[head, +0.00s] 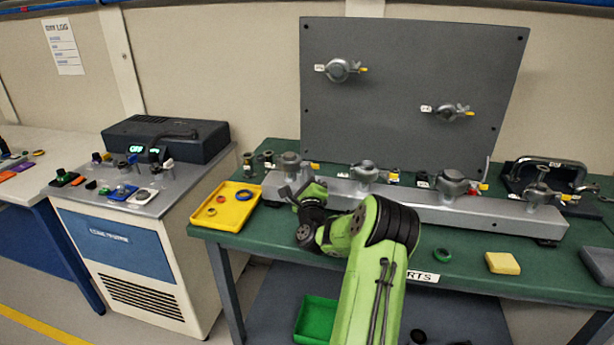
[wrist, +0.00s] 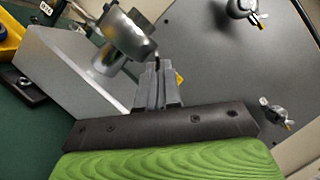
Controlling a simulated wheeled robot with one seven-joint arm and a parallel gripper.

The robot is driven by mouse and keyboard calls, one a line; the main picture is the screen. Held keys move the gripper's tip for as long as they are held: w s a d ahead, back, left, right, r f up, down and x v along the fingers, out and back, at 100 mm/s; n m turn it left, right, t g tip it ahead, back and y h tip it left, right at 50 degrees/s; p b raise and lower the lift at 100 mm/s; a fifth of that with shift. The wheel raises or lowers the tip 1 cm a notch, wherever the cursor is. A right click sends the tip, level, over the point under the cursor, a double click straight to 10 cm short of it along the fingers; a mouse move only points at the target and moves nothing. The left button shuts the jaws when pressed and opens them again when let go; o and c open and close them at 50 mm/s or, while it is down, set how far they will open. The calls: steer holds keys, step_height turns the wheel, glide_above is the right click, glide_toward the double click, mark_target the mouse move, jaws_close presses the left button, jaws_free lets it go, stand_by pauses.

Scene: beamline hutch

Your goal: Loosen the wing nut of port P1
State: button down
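The leftmost clamped port (head: 291,160) stands on the grey manifold bar, with a yellow tag at its right. I cannot read the port labels, so I cannot tell for sure which is P1. My gripper (head: 287,192) is low, in front of this port's left side. In the wrist view the silver clamped port (wrist: 127,35) is just above and left of my gripper's fingers (wrist: 157,72). The fingers are close together, with a dark slim part at their tips and a bit of yellow behind them. Whether they grip the wing nut is hidden.
More clamped ports (head: 366,172) line the bar (head: 400,204), and two sit on the upright dark panel (head: 415,60) behind. A yellow tray (head: 226,207) with rings is at the left. A green ring (head: 443,255) and a yellow block (head: 502,263) lie at the front right.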

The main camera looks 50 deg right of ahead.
steer(key=shift+r, duration=0.1)
stand_by(0.3)
steer(key=shift+w+a+r+n+g+y+p, duration=0.15)
steer(key=shift+r+n+g+y+p, duration=0.75)
steer(key=shift+n, duration=2.45)
steer(key=shift+w+a+f+n+g+y+p, duration=0.1)
steer(key=shift+w+f+n+g+y+p, duration=0.15)
steer(key=shift+n+g, duration=2.3)
steer(key=shift+w+a+r+n+g+y+p, duration=0.1)
steer(key=shift+r+n+g+y+p, duration=0.4)
steer(key=shift+n, duration=3.7)
steer(key=shift+s+d, duration=0.1)
steer(key=c, duration=1.3)
jaws_free()
steer(key=shift+f, duration=0.15)
